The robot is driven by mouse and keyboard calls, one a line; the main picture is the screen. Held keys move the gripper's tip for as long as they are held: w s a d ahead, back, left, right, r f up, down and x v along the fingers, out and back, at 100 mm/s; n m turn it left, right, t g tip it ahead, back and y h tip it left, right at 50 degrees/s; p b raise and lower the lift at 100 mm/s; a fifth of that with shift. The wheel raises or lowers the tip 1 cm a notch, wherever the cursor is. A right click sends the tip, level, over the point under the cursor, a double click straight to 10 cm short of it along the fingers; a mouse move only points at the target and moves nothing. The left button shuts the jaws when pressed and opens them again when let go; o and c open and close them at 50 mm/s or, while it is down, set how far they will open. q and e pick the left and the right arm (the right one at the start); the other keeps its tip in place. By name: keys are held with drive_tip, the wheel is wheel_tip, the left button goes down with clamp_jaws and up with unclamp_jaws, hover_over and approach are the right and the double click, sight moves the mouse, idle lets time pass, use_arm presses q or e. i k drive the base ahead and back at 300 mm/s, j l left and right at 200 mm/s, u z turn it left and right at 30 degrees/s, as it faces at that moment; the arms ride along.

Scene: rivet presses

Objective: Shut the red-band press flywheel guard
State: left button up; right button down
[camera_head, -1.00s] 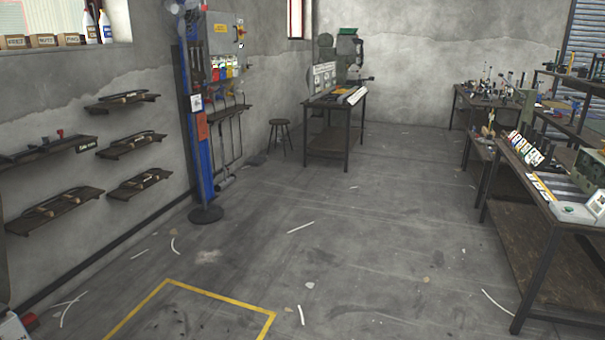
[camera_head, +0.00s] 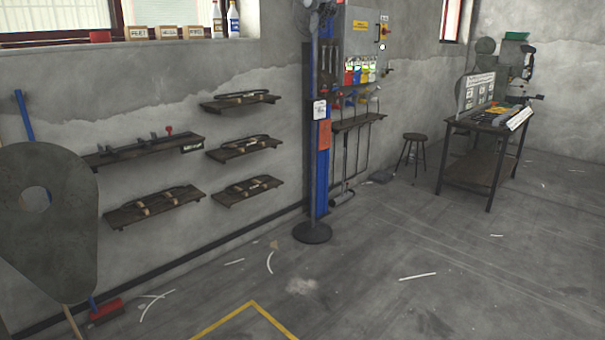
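No press with a red band can be made out in the head view. A large grey teardrop-shaped plate (camera_head: 55,262) with a round hole stands close at the left edge. I cannot tell whether it is a flywheel guard or part of a press. A grey-green machine (camera_head: 515,62) with a green top stands on or behind a dark bench (camera_head: 472,165) at the back right. It is too small to tell any band on it. Neither of my grippers is in view.
Wall shelves (camera_head: 150,150) hold dark tools on the left wall. A blue post (camera_head: 323,168) on a round black base (camera_head: 312,232) stands mid-picture beside a grey control box (camera_head: 362,38). A stool (camera_head: 413,142) stands near the bench. The floor (camera_head: 400,240) is mostly clear.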

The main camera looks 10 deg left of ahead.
sight(55, 248)
drive_tip(key=i+j+u, duration=0.15)
drive_tip(key=i+u, duration=0.75)
drive_tip(key=i, duration=0.2)
drive_tip(key=i+l+u, duration=0.25)
drive_tip(key=i+u, duration=0.45)
drive_tip(key=i, duration=0.2)
drive_tip(key=i+u, duration=0.25)
drive_tip(key=i, duration=0.2)
drive_tip(key=i+l+u, duration=0.25)
drive_tip(key=i, duration=0.2)
drive_tip(key=i+l+u, duration=0.25)
drive_tip(key=i, duration=0.2)
drive_tip(key=i+l+u, duration=0.25)
drive_tip(key=i, duration=0.2)
